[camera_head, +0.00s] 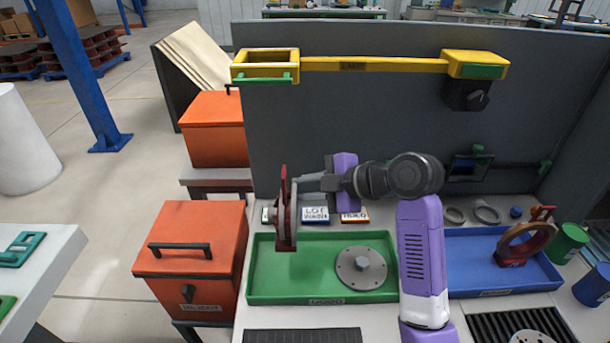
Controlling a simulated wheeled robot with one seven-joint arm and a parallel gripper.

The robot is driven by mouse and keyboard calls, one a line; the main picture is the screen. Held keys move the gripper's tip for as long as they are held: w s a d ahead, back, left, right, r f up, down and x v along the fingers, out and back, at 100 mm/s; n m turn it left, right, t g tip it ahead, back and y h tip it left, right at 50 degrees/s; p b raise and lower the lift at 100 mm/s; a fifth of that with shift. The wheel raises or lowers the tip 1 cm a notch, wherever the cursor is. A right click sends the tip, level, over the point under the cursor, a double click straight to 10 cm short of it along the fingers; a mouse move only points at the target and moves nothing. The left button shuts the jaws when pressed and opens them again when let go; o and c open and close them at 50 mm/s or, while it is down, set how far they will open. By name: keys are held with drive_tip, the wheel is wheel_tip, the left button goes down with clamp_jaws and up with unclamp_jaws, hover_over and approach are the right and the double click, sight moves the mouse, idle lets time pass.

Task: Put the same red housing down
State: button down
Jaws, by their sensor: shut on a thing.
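My gripper (309,183) is shut on the red housing (280,230), seen nearly edge-on with a grey round face on its right side. It appears held above the left part of the green tray (318,249), with its lower end apart from the tray floor. A grey flanged disc (361,267) lies in the right part of that tray. Another reddish ring-shaped housing (513,262) stands upright in the blue tray (484,277) to the right of my arm.
Small label cards (316,214) stand behind the green tray. Two orange boxes (188,240) (213,130) are at the left. A grey panel (350,120) with a yellow rail (375,64) rises behind. Green and blue cups (568,242) (594,285) stand at the right edge. The green tray's left half looks clear.

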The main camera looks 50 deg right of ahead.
wheel_tip(320, 180, down, 12)
drive_tip(key=shift+p, duration=0.35)
drive_tip(key=c, duration=1.3)
unclamp_jaws()
drive_tip(key=shift+f, duration=0.1)
drive_tip(key=shift+o, duration=0.2)
drive_tip(key=shift+s, duration=0.1)
